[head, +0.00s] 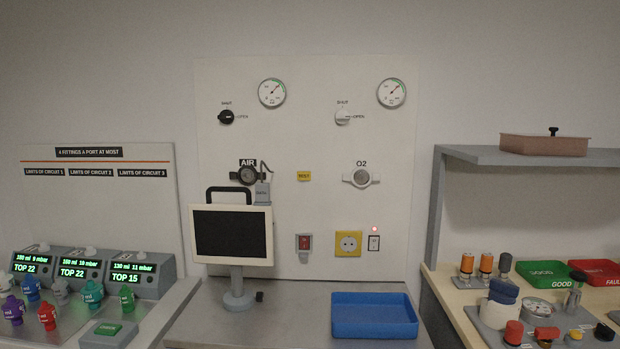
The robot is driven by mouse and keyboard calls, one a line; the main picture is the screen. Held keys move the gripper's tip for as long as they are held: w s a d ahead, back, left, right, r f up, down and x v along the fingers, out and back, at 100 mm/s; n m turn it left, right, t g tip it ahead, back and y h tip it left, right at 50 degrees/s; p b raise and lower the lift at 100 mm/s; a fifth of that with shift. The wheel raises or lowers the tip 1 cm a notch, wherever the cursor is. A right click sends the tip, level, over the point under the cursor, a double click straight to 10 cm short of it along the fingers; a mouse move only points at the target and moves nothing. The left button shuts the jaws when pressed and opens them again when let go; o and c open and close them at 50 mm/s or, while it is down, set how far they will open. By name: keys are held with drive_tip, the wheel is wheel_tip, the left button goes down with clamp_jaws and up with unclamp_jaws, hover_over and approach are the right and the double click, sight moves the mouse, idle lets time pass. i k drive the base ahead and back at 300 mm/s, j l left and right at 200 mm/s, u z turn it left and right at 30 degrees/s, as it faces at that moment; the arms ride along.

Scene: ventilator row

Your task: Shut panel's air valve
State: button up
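The panel (320,220) stands upright on the wall at the back middle. Its air valve is a black knob (226,117) at the upper left, above the AIR outlet (247,174). SHUT is marked above the knob and OPEN to its right. The knob looks turned sideways, toward OPEN, but it is too small to be sure. A round gauge (272,92) is up and right of it; its reading is too small to tell. The O2 side has a pale knob (343,117) with the same marks. My gripper is not in view.
A monitor (232,233) on a stand is in front of the panel's lower left. A blue tray (374,316) lies on the bench. Circuit units (140,273) stand left. A grey shelf (470,154) juts out right. The space before the knobs looks clear.

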sight(227, 118)
drive_tip(key=i+j, duration=0.2)
drive_tip(key=j, duration=0.15)
drive_tip(key=i+j, duration=0.2)
drive_tip(key=j, duration=0.15)
drive_tip(key=i+j, duration=0.2)
drive_tip(key=j, duration=0.15)
drive_tip(key=i+j, duration=0.2)
drive_tip(key=j, duration=0.2)
